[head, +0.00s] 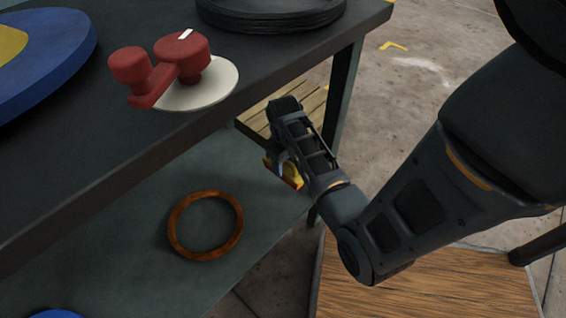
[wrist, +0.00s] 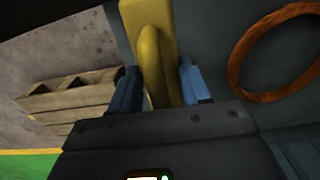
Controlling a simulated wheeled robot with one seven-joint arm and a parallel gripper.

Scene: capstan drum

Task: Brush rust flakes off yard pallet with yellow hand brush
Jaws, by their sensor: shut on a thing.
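My gripper (wrist: 152,92) is shut on the yellow hand brush (wrist: 150,45), which stands between its two blue-grey fingers in the wrist view. In the head view only a small part of the yellow brush (head: 270,168) shows beside my gripper, and the fingertips are mostly hidden by the arm.
A dark workbench (head: 90,150) carries a red crank handle (head: 165,70) on a pale disc and a black coil (head: 270,12). Its lower shelf (head: 130,265) holds a rusty ring (head: 205,253). A bench leg (head: 343,85) stands close to my arm. Concrete floor lies beyond.

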